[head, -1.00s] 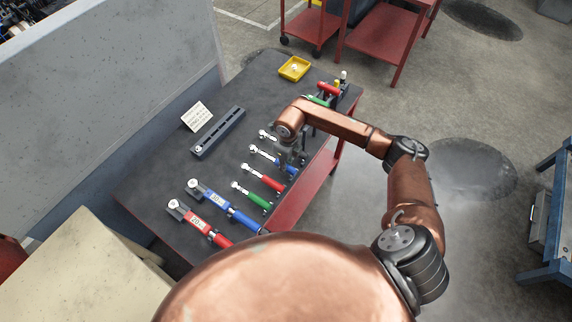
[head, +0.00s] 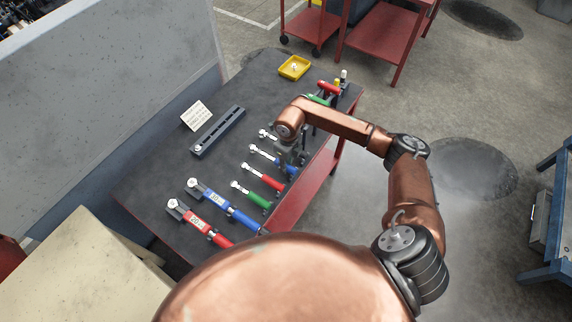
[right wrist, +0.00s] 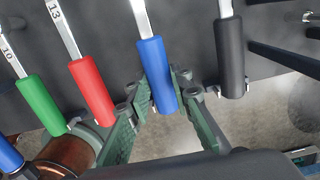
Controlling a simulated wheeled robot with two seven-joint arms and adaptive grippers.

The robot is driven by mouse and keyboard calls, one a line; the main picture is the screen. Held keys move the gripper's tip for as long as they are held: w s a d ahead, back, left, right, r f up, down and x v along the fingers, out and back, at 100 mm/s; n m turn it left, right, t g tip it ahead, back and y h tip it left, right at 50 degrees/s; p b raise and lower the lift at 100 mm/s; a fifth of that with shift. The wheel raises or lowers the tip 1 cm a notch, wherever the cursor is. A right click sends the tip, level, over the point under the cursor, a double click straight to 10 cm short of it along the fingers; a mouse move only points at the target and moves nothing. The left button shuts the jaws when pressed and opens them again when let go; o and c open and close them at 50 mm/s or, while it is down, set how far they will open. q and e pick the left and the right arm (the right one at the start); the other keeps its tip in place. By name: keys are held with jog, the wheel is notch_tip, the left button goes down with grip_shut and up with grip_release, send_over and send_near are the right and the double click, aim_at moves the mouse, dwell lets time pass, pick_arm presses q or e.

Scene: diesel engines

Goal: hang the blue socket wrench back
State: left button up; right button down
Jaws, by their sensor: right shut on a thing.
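The blue socket wrench (head: 263,154) lies on the dark tabletop in the head view, between a black-handled wrench and a red-handled one. Its blue handle (right wrist: 155,72) shows in the right wrist view, between my fingers. My right gripper (right wrist: 161,88) is shut on this handle, near the table's edge. In the head view my right gripper (head: 290,160) partly covers the handle. A dark slotted rack (head: 218,132) stands farther back on the table. My left gripper is not in view.
Red (head: 262,178), green (head: 250,195) and black-handled (right wrist: 231,58) wrenches lie close beside it. Larger blue (head: 222,206) and red (head: 199,224) torque wrenches lie nearer me. A yellow tray (head: 294,67) and a small sign (head: 196,115) stand farther back. A grey panel (head: 120,95) bounds the left.

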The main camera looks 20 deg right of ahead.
jog(key=c, duration=1.7)
grip_release()
jog(key=shift+o, duration=0.2)
jog(key=o, duration=0.3)
jog(key=shift+o, duration=0.2)
jog(key=shift+r, duration=0.2)
jog(key=shift+r+p, duration=0.9)
jog(key=shift+r, duration=0.6)
jog(key=shift+r, duration=0.1)
